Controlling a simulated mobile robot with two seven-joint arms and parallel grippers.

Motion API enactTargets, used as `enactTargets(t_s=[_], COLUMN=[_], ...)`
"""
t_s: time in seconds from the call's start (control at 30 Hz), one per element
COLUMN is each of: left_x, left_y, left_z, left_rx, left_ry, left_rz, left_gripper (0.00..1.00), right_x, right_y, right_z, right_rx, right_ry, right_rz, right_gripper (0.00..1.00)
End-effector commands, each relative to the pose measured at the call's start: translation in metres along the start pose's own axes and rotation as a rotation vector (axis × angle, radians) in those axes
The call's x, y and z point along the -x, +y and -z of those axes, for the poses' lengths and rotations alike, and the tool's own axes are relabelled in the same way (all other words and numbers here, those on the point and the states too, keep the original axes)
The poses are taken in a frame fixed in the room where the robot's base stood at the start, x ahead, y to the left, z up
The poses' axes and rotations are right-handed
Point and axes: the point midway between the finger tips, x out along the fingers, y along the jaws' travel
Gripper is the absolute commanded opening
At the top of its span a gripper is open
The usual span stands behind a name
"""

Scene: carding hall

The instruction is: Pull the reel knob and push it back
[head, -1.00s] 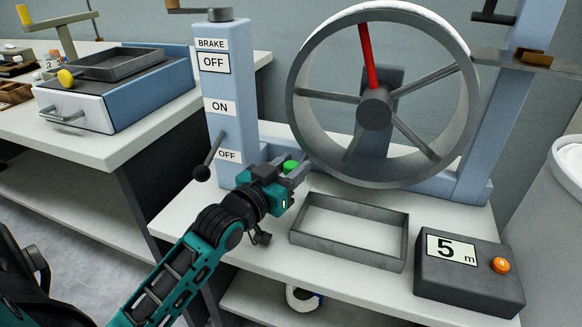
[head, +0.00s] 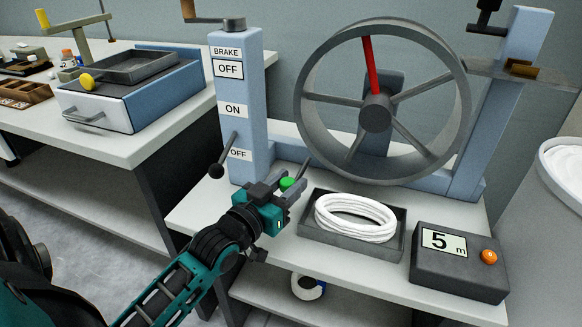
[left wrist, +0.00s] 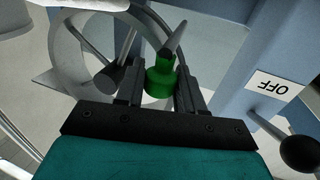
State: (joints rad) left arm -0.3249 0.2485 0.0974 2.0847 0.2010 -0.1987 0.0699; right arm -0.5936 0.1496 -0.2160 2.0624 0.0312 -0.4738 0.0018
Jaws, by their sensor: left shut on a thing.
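The green reel knob (head: 287,183) sits on a thin grey rod below the reel (head: 375,112), a grey wheel with several spokes, one of them red. My left gripper (head: 284,190) is shut on the knob, its fingers on either side. In the left wrist view the knob (left wrist: 160,82) shows between the two dark fingertips, with the rod beyond it. A coil of white rope (head: 355,217) lies in the dark tray (head: 352,250) in front of the reel. My right gripper is not in view.
A brake post (head: 238,110) with ON and OFF labels and a black-balled lever (head: 217,171) stands left of the gripper. A counter box (head: 458,275) reading 5 m, with an orange button, is at right. A blue drawer unit (head: 150,88) stands on the left bench.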

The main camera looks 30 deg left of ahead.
Motion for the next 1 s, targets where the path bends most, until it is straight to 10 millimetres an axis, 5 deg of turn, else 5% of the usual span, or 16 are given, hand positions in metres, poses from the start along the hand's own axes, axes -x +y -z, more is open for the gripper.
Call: enactTargets(t_s=[0.37, 0.4, 0.57, 1.0], left_x=[0.003, 0.003, 0.003, 0.018], left_y=[0.001, 0.001, 0.001, 0.001], left_z=[0.001, 0.001, 0.001, 0.000], left_rx=[-0.001, -0.002, -0.001, -0.001], left_ry=[0.003, 0.003, 0.003, -0.001], left_rz=[0.000, 0.000, 0.000, 0.000], left_gripper=[0.00, 0.41, 0.57, 0.57], right_x=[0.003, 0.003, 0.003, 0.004], right_y=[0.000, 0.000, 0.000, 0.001], right_z=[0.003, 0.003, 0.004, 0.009], right_rx=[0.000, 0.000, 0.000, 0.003], right_ry=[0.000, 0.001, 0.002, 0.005], right_rz=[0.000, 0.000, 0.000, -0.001], right_gripper=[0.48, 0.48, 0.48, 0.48])
